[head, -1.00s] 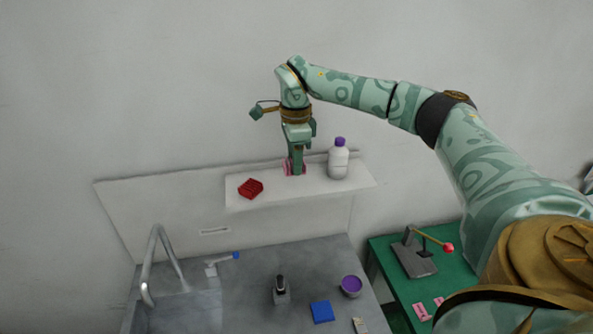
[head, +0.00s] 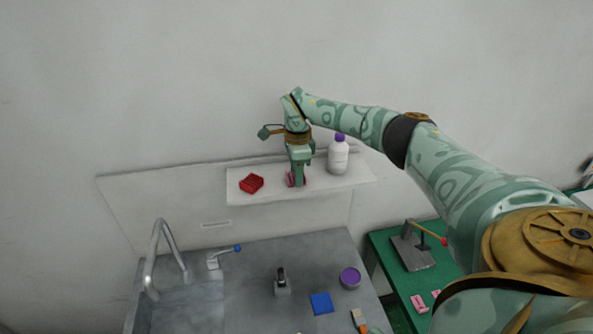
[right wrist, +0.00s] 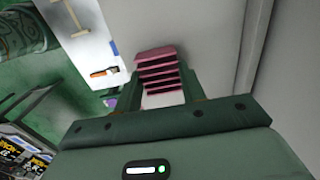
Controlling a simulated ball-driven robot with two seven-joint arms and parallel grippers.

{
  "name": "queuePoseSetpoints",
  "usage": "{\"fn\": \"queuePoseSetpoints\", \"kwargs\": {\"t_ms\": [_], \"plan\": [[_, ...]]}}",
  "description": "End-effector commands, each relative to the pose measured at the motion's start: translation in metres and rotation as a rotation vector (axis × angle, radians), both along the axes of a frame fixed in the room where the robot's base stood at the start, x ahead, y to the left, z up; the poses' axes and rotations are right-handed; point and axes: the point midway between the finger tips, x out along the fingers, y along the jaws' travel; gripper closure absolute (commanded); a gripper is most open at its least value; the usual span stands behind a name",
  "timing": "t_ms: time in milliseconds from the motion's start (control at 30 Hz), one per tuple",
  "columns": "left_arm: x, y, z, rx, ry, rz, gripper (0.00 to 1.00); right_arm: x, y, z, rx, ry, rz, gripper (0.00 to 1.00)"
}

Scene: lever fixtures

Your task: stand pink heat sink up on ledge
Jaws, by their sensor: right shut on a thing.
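The pink heat sink (head: 290,180) is at the white ledge (head: 240,198), between the red finned block and the white bottle. My right gripper (head: 297,182) comes down on it from above and is shut on it, hiding much of it. In the right wrist view the finned heat sink (right wrist: 158,72) sits between the fingertips of the gripper (right wrist: 160,88), its fins stacked across the picture. I cannot tell whether its underside touches the ledge. My left gripper is not in view.
The red finned block (head: 251,183) lies left on the ledge, and the white bottle with a purple cap (head: 338,158) stands close right. The wall is behind. Below are a grey counter (head: 250,310) with a faucet (head: 155,260), and a green table (head: 385,255) with a lever fixture (head: 412,250).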

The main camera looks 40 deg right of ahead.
Motion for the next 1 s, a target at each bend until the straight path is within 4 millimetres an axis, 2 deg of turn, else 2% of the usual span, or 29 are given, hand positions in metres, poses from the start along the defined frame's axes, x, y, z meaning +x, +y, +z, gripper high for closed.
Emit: {"fn": "queuePoseSetpoints", "kwargs": {"t_ms": [33,100,367,467,567,833,1000], "plan": [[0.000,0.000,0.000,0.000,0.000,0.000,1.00,0.000,0.000,-0.001,0.000,0.001,0.000,0.54],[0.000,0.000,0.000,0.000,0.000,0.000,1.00,0.000,0.000,-0.001,0.000,0.001,0.000,0.38],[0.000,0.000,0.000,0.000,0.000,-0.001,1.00,0.000,0.000,0.000,0.000,0.000,0.000,0.38],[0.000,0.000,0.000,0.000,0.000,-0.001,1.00,0.000,0.000,0.006,0.000,-0.002,0.001,0.38],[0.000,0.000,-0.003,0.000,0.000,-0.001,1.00,0.001,0.000,0.021,0.000,-0.004,0.001,0.38],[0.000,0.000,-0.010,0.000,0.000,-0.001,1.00,0.000,-0.001,0.085,0.000,-0.004,0.000,0.38],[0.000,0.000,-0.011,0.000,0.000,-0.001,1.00,0.000,-0.002,0.113,0.000,-0.001,0.000,0.38]]}}
